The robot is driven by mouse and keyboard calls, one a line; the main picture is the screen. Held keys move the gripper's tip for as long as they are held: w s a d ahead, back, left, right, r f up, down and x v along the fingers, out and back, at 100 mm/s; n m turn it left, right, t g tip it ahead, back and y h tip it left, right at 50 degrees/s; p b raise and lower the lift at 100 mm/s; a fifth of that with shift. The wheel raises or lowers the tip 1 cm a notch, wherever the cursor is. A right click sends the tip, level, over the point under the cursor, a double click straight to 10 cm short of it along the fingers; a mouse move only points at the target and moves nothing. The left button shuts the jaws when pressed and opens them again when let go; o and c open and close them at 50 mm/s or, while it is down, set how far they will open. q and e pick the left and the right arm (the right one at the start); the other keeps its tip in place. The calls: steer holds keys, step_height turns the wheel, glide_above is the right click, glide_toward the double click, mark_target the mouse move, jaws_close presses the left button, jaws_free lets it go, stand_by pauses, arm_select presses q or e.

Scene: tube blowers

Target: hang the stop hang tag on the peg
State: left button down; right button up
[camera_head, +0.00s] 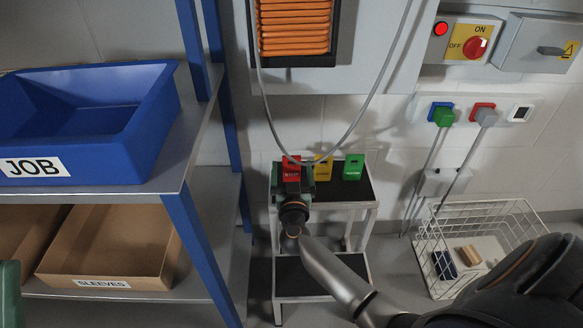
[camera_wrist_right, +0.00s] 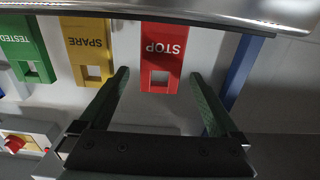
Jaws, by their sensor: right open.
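The red STOP tag (camera_head: 291,168) is at the left of a row of tags at the back of a black-topped step stand. In the right wrist view the STOP tag (camera_wrist_right: 163,55) appears upside down, with a square hole, beyond the fingertips and roughly between their lines. My right gripper (camera_head: 297,185) is over the stand, in front of the red tag. In the right wrist view my right gripper (camera_wrist_right: 160,80) is open and its two green fingers are apart, with nothing held. I cannot pick out the peg.
A yellow SPARE tag (camera_head: 323,168) and a green tag (camera_head: 353,167) stand beside the red one. Blue shelving (camera_head: 196,245) with a JOB bin (camera_head: 150,125) is at the left. A wire basket (camera_head: 510,222) is at the right. A grey cable (camera_head: 375,90) loops above the tags.

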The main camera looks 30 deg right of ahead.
steer(key=c, duration=1.4)
steer(key=shift+c, duration=0.2)
